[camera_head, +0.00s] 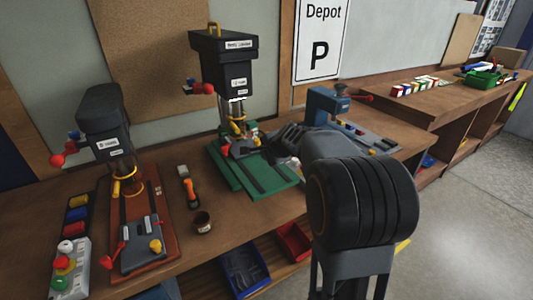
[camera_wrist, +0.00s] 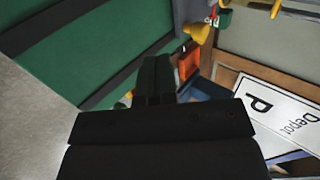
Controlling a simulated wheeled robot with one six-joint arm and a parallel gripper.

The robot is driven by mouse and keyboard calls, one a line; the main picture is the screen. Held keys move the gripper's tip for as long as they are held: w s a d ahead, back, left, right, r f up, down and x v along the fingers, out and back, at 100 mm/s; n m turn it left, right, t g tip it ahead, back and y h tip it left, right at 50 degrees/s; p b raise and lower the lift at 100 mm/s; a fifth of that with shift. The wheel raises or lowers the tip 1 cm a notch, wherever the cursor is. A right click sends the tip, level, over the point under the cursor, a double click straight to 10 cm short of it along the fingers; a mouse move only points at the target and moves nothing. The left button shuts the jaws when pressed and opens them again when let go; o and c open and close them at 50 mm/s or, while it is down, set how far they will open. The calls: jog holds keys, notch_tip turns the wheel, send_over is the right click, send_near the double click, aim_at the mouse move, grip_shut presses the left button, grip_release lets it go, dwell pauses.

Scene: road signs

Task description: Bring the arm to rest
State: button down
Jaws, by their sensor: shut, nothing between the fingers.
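My gripper (camera_wrist: 153,68) is shut and empty in the wrist view, its dark fingers together at the picture's middle. In the head view my arm bends at a large dark joint at the right of centre and reaches left over the bench, toward the green base (camera_head: 262,178) of the taller drill press (camera_head: 228,62). There the gripper's dark shape blends with the machine, and I cannot tell whether it touches anything. The green base also fills the upper left of the wrist view (camera_wrist: 110,45).
A shorter drill press (camera_head: 103,120) on a red-brown base stands left. A blue vise (camera_head: 326,103) stands behind my arm. A "Depot P" sign (camera_head: 321,40) hangs behind. Floor at right is clear.

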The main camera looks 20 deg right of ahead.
jog(key=shift+s+r, duration=0.3)
jog(key=shift+s, duration=0.05)
jog(key=s+f+n+g, duration=0.1)
jog(key=s+a+f+n, duration=0.1)
jog(key=f+n, duration=0.1)
jog(key=shift+s+g, duration=0.35)
jog(key=shift+g, duration=0.05)
jog(key=s+n, duration=0.1)
jog(key=s+a+f+n+g, duration=0.1)
jog(key=s, duration=0.2)
jog(key=shift+a+f+n+y, duration=0.3)
jog(key=shift+f+n, duration=0.05)
jog(key=shift+n, duration=0.05)
jog(key=s+a+n+g+h, duration=0.1)
jog(key=s+a+n, duration=0.3)
jog(key=s, duration=0.5)
jog(key=s+a+r+n+g, duration=0.1)
jog(key=s+a+n, duration=0.3)
jog(key=s, duration=0.6)
jog(key=shift+s+n+h, duration=0.2)
jog(key=shift+n+h, duration=0.2)
jog(key=shift+n, duration=1)
jog(key=shift+r, duration=0.1)
